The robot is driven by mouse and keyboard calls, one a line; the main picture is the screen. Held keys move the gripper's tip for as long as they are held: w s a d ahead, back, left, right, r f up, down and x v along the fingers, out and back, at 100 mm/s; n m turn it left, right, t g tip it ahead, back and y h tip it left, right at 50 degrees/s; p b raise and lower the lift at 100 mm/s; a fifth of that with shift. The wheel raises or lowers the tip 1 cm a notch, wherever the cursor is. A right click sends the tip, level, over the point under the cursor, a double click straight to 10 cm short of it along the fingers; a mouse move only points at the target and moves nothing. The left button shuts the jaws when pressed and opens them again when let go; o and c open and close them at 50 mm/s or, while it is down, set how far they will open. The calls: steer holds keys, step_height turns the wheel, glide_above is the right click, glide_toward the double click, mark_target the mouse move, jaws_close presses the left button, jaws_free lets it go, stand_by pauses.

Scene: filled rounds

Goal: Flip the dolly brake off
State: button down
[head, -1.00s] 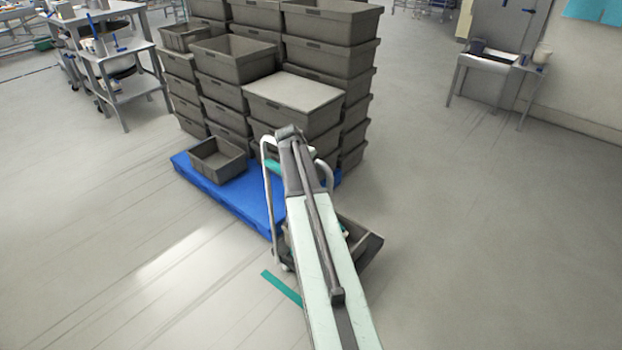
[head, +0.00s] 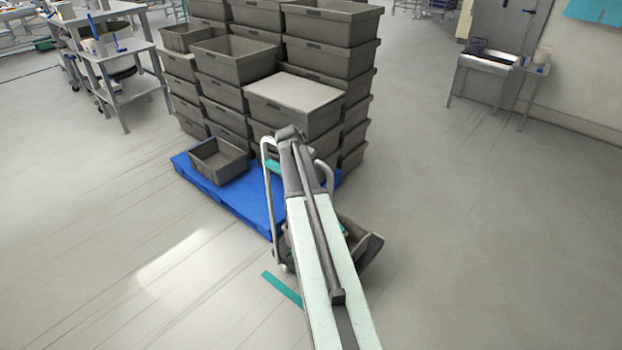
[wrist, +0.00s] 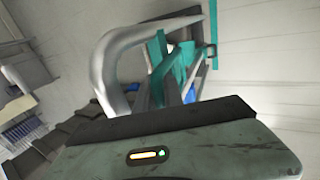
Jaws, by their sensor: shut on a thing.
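The dolly stands in front of a stack of crates, with a bent pale metal handle (head: 268,195) that shows left of my arm. In the wrist view the handle (wrist: 103,65) curves close by on the left. My gripper (wrist: 170,82) points away past the handle, its dark narrow fingers close together. They are shut on a teal part (wrist: 183,62) at their tips. I cannot tell for certain that this part is the brake. In the head view my arm hides the gripper and much of the dolly.
A grey bin (head: 366,258) sits low, right of my arm. A blue pallet (head: 232,195) carries stacked grey crates (head: 328,60). A teal strip (head: 283,289) lies on the floor. A sink stand (head: 488,62) is far right. Floor on both sides is clear.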

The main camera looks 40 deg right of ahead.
steer(key=shift+w+a, duration=0.15)
steer(key=shift+w, duration=0.15)
steer(key=c, duration=1.5)
jaws_free()
steer(key=shift+w, duration=0.1)
steer(key=shift+o, duration=0.2)
steer(key=shift+s, duration=0.2)
steer(key=p+v, duration=0.7)
steer(key=shift+r, duration=0.35)
steer(key=shift+a, duration=0.1)
